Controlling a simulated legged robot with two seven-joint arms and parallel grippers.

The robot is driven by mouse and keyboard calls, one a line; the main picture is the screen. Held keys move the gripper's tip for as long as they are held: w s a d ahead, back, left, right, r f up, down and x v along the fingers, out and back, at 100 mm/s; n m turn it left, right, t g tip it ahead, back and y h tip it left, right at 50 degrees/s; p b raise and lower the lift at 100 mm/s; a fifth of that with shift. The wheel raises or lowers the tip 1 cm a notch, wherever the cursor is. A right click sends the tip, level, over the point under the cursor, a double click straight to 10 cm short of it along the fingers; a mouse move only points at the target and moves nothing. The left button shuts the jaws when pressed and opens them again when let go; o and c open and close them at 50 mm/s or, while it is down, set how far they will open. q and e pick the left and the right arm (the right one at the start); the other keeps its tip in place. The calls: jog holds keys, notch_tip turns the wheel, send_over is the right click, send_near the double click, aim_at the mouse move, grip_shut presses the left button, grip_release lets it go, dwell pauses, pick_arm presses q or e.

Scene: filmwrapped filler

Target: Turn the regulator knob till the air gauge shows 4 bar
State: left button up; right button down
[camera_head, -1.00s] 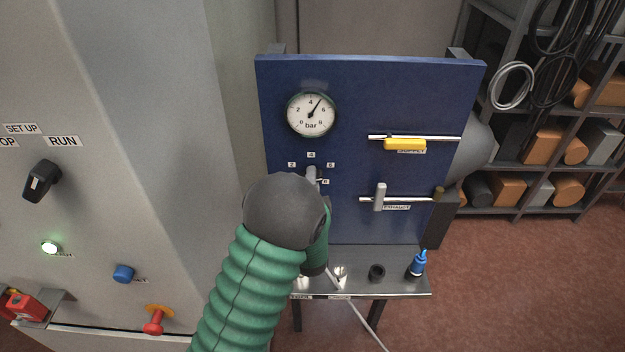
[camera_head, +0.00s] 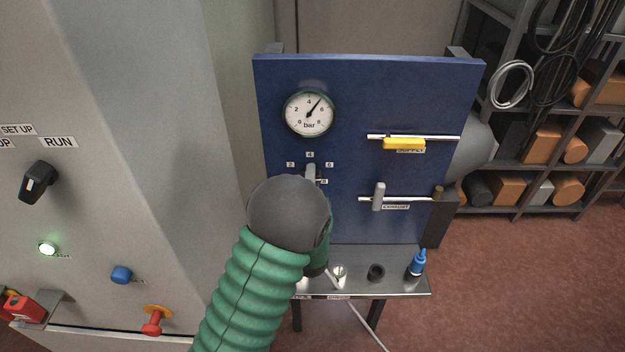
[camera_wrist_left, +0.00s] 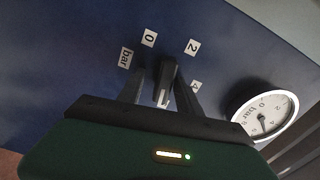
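The regulator knob (camera_head: 311,172) is a grey lever-like handle on the blue panel (camera_head: 350,90), ringed by number labels. In the head view it points up, near the 4 label. The round white air gauge (camera_head: 310,114) above it has its needle between 4 and 6, near 5. It also shows in the left wrist view (camera_wrist_left: 263,112). My left gripper (camera_wrist_left: 160,92) has its fingers on either side of the knob (camera_wrist_left: 168,78), with a gap visible on the left. In the head view my wrist hides the fingers. My right gripper is not in view.
A yellow supply handle (camera_head: 404,143) and a grey exhaust lever (camera_head: 379,196) sit right of the knob. A grey cabinet (camera_head: 100,120) with switches stands at left.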

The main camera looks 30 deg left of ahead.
pick_arm(q)
jog(key=shift+s, duration=0.1)
jog(key=p+v, duration=0.8)
jog(key=v, duration=0.8)
jog(key=shift+s+d, duration=0.25)
jog(key=shift+d, duration=0.1)
jog(key=shift+w, duration=0.1)
